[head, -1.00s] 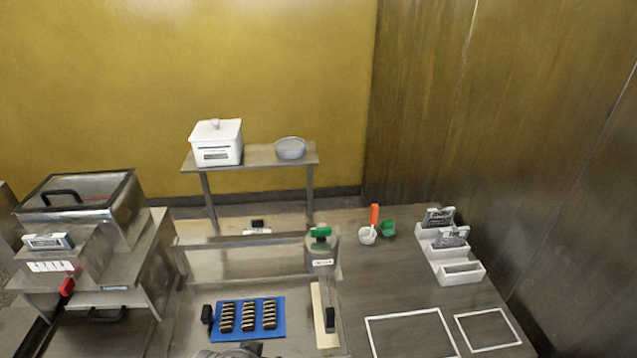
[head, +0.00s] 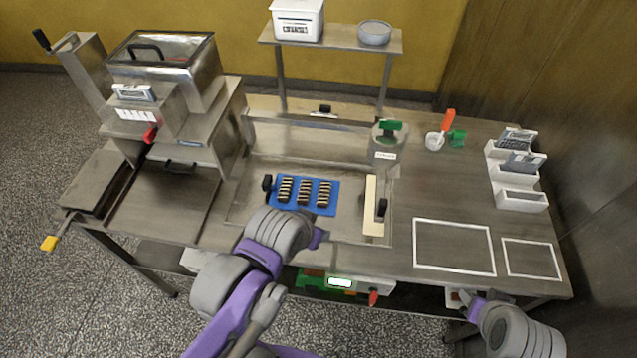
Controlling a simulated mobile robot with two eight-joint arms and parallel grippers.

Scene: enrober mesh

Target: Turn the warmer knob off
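Under the table's front edge is a white unit (head: 392,287) with a lit pale-green display (head: 341,282) and a red knob (head: 374,297) on its front. I take this to be the warmer, though its labels are too small to read. My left gripper (head: 318,238) is above and left of the red knob, near the blue mat, and apart from the knob. My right gripper (head: 474,307) is low at the right, well to the right of the knob. Both grippers are small and partly hidden, so their opening cannot be told.
A steel machine (head: 165,90) with a red lever (head: 151,133) stands at the left. White outlined areas (head: 453,247) are empty.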

